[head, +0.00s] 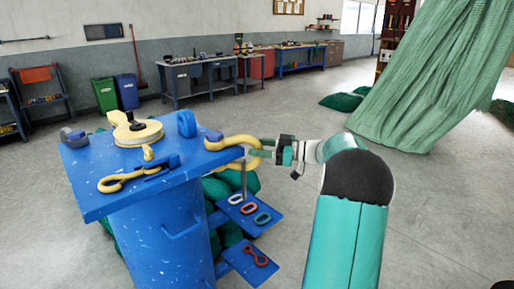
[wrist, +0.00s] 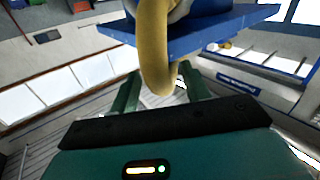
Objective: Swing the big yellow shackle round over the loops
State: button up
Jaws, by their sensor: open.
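The big yellow shackle (head: 230,142) sticks out sideways from the right edge of the blue table top (head: 88,179). Its rounded bow points right, toward my gripper (head: 263,148). My gripper is open, with its fingers at the bow's outer end. In the wrist view the yellow shackle (wrist: 153,45) hangs between the two green fingers of my gripper (wrist: 160,95), with gaps on both sides. White, teal and red oval loops (head: 248,208) lie on a small blue shelf below the shackle. A thin upright pin stands near them.
A yellow hook-like piece (head: 122,180) and a yellow-topped round block (head: 137,132) sit on the table top. A lower blue shelf (head: 238,262) holds a red shackle-like piece. Green net bundles lie behind the stand. A green net hangs at right; open floor lies between.

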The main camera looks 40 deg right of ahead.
jog(key=shift+w+a, duration=0.3)
jog(key=shift+w, duration=0.05)
grip_shut()
